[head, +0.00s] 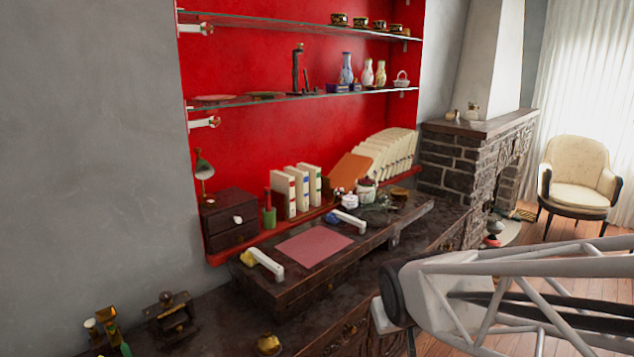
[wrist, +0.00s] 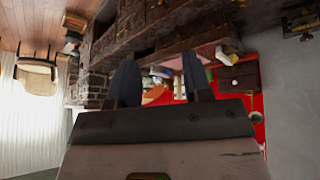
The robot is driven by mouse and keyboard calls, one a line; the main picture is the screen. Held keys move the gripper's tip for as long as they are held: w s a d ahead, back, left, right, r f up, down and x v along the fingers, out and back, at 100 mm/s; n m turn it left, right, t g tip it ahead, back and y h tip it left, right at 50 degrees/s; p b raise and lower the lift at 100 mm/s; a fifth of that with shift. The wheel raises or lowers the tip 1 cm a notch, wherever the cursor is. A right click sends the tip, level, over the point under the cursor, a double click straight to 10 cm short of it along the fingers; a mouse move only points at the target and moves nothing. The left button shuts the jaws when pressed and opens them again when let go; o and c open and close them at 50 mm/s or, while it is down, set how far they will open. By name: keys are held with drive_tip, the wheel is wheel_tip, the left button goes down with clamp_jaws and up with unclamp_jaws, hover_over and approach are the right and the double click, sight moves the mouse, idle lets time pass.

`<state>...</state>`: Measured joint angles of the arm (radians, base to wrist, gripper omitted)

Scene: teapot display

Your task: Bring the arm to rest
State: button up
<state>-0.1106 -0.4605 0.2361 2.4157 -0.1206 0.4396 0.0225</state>
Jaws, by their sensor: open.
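My gripper (wrist: 159,62) shows in the wrist view with its two dark fingers spread wide apart. Nothing is between them, and the room appears upside down behind them. In the head view my pale, truss-like arm (head: 480,290) reaches in from the right, in front of the dark cabinet (head: 400,262). I cannot make out the gripper's fingers in the head view.
A raised dark shelf on the cabinet holds a pink mat (head: 314,246), white books (head: 297,190) and small pots. Glass shelves (head: 300,95) carry vases and cups. A brass pot (head: 268,344) stands at the front. An armchair (head: 578,180) stands on open floor at right.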

drive_tip(key=s+d+r+m+g, duration=0.1)
drive_tip(key=s+d+r, duration=0.1)
drive_tip(key=s, duration=0.5)
drive_tip(key=s+d+r+m+g, duration=0.1)
drive_tip(key=s+d+r+g, duration=0.1)
drive_tip(key=s, duration=0.6)
drive_tip(key=shift+d+r, duration=0.2)
drive_tip(key=shift+r, duration=0.25)
